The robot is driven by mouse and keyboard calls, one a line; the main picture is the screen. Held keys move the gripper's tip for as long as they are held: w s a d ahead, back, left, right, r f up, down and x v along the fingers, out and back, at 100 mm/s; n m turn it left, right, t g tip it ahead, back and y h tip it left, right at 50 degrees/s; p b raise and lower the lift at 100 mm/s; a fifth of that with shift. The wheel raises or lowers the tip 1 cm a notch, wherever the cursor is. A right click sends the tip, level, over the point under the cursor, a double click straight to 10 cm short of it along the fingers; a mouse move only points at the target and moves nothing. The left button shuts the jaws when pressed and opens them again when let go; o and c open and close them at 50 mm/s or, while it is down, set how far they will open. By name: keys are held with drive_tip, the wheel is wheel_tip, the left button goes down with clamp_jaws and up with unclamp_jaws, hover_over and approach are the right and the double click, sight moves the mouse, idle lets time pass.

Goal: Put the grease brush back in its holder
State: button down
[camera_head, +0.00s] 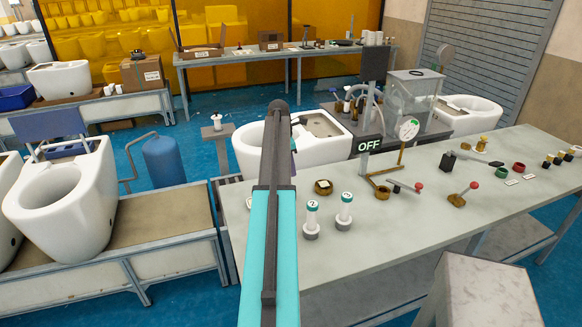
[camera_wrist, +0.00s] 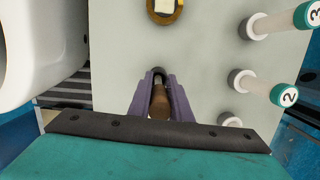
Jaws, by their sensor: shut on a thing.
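In the wrist view, the purple fingers of my gripper (camera_wrist: 158,84) are shut on a brown, rod-like handle (camera_wrist: 158,104), which I take to be the grease brush. A dark round rim shows just past the fingertips around its far end; I cannot tell whether it is the holder or part of the brush. The bristles are not visible. The bench top (camera_wrist: 200,50) lies below. In the head view, my arm hides the brush and nearly all of my gripper.
Two white cylinders with numbered teal caps (camera_head: 311,218) (camera_head: 344,211) stand right of my arm. A brass ring with a pale centre (camera_head: 323,187) lies behind them. The OFF sign (camera_head: 369,144) stands farther back. A white toilet bowl (camera_wrist: 40,45) is close on the left. The bench's front is clear.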

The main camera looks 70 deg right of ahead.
drive_tip(key=shift+f+b, duration=0.5)
drive_tip(key=shift+f, duration=1.5)
drive_tip(key=c, duration=1.5)
unclamp_jaws()
drive_tip(key=shift+c, duration=0.2)
drive_tip(key=shift+r, duration=0.15)
wheel_tip(320, 180, up, 13)
drive_tip(key=w+a+b, duration=0.1)
drive_tip(key=w+b, duration=0.1)
drive_tip(key=b, duration=0.1)
drive_tip(key=shift+a+r+b, duration=0.2)
drive_tip(key=shift+a+b, duration=0.05)
drive_tip(key=shift+b, duration=0.1)
